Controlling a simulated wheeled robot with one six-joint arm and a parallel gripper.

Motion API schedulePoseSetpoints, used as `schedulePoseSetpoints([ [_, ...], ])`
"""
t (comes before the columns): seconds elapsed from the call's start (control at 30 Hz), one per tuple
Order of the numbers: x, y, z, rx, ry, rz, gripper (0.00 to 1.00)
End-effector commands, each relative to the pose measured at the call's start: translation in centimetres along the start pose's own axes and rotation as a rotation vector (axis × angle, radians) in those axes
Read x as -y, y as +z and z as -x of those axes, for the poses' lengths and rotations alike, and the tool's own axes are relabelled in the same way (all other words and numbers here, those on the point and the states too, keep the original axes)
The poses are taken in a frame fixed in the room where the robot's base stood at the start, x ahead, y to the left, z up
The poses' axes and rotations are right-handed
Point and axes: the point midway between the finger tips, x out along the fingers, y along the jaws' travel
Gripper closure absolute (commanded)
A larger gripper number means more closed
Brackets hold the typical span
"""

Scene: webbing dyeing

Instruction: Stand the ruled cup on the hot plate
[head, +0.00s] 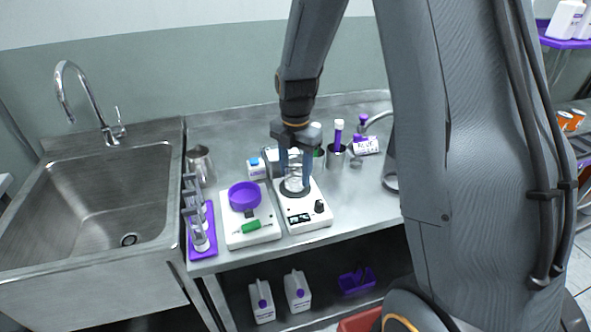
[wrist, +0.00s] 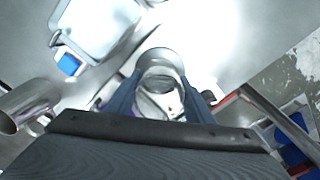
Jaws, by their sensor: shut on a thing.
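The ruled cup (head: 294,180), clear with a glassy look, is upright between the fingers of my gripper (head: 295,164). My gripper is shut on it from above. The cup is over the dark round plate of the white hot plate (head: 309,219), which has a small display and a black knob at its front. The cup's base appears at the dark plate; I cannot tell whether it touches.
Left of the hot plate stands a white device (head: 262,236) with a purple bowl (head: 244,196) and a green item (head: 251,227). A purple rack (head: 203,245), steel jug (head: 201,165) and small white bottle (head: 256,170) are nearby. The sink (head: 90,205) is far left.

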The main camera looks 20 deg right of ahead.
Motion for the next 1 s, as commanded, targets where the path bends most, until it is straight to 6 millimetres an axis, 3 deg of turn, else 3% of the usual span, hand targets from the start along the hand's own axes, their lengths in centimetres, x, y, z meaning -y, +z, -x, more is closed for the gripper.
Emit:
schedulePoseSetpoints([
  [0.4,0.0,0.0,-0.5,0.001,0.001,0.0,0.78],
  [0.43,0.0,0.0,-0.5,0.001,0.001,0.0,0.49],
  [0.53,0.0,0.0,-0.4,0.001,0.001,0.0,0.34],
  [0.83,0.0,0.0,-0.3,0.001,0.001,0.0,0.34],
  [1.0,-0.1,0.1,0.9,0.003,0.004,0.0,0.34],
])
